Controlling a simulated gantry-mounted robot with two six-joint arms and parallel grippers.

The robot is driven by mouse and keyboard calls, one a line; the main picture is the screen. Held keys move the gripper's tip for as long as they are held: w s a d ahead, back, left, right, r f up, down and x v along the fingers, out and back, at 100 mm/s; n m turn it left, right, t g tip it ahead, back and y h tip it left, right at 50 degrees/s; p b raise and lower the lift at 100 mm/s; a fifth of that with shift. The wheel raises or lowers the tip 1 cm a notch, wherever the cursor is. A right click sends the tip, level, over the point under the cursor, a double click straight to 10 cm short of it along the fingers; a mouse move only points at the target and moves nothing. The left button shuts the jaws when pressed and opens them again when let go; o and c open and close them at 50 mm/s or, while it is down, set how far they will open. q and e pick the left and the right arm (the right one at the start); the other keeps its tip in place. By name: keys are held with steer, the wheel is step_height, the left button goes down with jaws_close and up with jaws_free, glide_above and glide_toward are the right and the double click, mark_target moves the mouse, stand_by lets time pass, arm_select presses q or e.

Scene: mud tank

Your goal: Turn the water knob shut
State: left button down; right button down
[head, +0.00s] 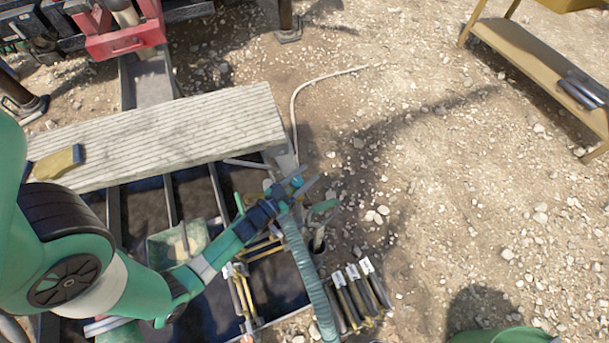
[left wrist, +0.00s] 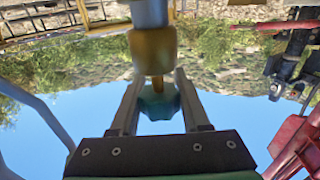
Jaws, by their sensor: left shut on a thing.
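The water knob is a small teal knob (left wrist: 158,102) below a brass-coloured valve body (left wrist: 153,50) in the left wrist view. My left gripper (left wrist: 158,108) has one finger on each side of the knob and is shut on it. In the head view my left gripper (head: 285,191) reaches in from the left to a small blue-teal part at the top of a ribbed green hose (head: 308,262). The gripper hides part of the valve there, and the knob's turn angle cannot be told. My right gripper is not in view.
A ridged pale board (head: 190,130) lies across the dark tank, with a yellow-handled brush (head: 57,162) on it. Several tools with pale-tipped handles (head: 360,290) stand right of the hose. Open gravel lies between.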

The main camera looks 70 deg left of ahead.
arm_select(q)
steer(key=shift+w+d+m+t+h+p, duration=0.1)
steer(key=shift+d+m+t+h+p, duration=0.15)
steer(key=shift+m+h+p, duration=0.65)
steer(key=shift+s+d+m+t+h+p, duration=0.15)
steer(key=shift+m+h+p, duration=0.4)
steer(key=shift+h+p, duration=0.65)
steer(key=shift+w+d+m+t+h+p, duration=0.15)
steer(key=shift+m+t+h+p, duration=0.15)
steer(key=shift+m+h+p, duration=0.75)
steer(key=shift+n+h+b, duration=0.25)
steer(key=shift+n+b, duration=0.05)
steer(key=shift+c, duration=1.9)
jaws_free()
steer(key=s+p, duration=0.2)
steer(key=s, duration=0.9)
steer(key=shift+s, duration=0.35)
